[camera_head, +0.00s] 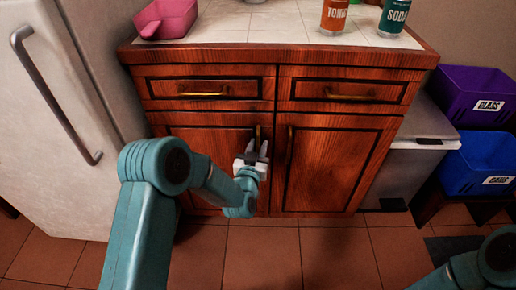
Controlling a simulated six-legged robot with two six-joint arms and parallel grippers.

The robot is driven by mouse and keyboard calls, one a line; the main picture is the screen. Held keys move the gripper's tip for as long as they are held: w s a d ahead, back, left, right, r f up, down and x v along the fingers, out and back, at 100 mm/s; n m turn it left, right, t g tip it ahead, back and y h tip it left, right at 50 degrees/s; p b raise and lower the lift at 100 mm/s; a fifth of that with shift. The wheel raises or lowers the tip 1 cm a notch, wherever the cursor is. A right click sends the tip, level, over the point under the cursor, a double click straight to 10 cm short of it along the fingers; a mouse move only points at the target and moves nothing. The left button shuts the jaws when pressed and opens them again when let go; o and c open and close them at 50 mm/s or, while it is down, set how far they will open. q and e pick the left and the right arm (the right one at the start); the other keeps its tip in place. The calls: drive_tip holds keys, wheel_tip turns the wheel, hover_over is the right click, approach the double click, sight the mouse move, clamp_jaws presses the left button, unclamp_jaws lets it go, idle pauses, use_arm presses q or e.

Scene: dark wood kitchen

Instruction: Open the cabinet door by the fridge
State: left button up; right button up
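The cabinet door by the fridge (215,140) is the left one of two reddish-brown wooden doors under the counter. It looks closed. Its upright brass handle (258,132) is near its right edge, and its lower part is hidden by my gripper.
The pale fridge (70,120) with a long grey handle stands left of the cabinet. Two drawers (205,90) sit above the doors. The right door (330,165) is closed. A grey bin (410,160) and purple and blue crates (487,165) are at right. The tiled floor (290,255) in front is clear.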

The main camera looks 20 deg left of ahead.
use_arm(q)
drive_tip(key=shift+w, duration=0.25)
drive_tip(key=shift+c, duration=0.3)
clamp_jaws()
drive_tip(key=shift+s, duration=0.1)
